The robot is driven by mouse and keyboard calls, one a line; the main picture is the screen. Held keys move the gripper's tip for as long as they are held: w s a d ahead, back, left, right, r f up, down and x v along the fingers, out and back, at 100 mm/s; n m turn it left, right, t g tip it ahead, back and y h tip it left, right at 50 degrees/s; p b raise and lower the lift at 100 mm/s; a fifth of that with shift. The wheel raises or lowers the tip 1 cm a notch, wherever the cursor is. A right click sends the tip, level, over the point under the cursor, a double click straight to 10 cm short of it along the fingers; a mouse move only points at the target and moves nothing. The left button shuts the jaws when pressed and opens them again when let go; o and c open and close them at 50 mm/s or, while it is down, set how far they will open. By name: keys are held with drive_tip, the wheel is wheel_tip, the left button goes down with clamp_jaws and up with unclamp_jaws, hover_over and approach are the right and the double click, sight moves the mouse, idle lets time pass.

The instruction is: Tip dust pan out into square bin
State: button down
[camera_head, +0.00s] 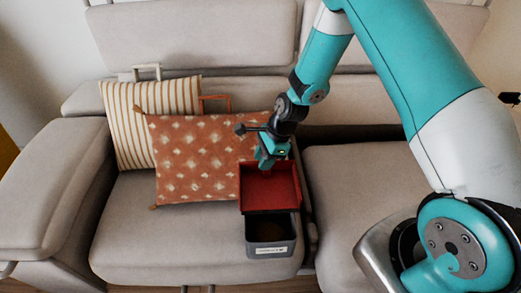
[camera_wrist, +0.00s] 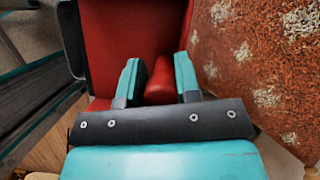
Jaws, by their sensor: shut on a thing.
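The red dust pan (camera_head: 268,184) is in my gripper (camera_head: 272,156), with its front end reaching over the far edge of the bin. In the wrist view the teal fingers of my gripper (camera_wrist: 158,72) are closed on its round red handle (camera_wrist: 160,88), and the pan's red body (camera_wrist: 112,40) lies beyond. I see no loose contents in the pan; its exact tilt is unclear. The grey square bin (camera_head: 270,249) stands upright on the sofa seat with a pale label on its front. Its inside looks dark brownish and is partly hidden by the pan.
An orange patterned cushion (camera_head: 195,160) lies close to the left of the pan and also fills the right of the wrist view (camera_wrist: 265,70). A striped cushion (camera_head: 128,125) leans behind it.

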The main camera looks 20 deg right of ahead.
drive_tip(key=shift+w+r+p, duration=0.1)
drive_tip(key=shift+r+p, duration=2.1)
drive_tip(key=shift+r, duration=0.15)
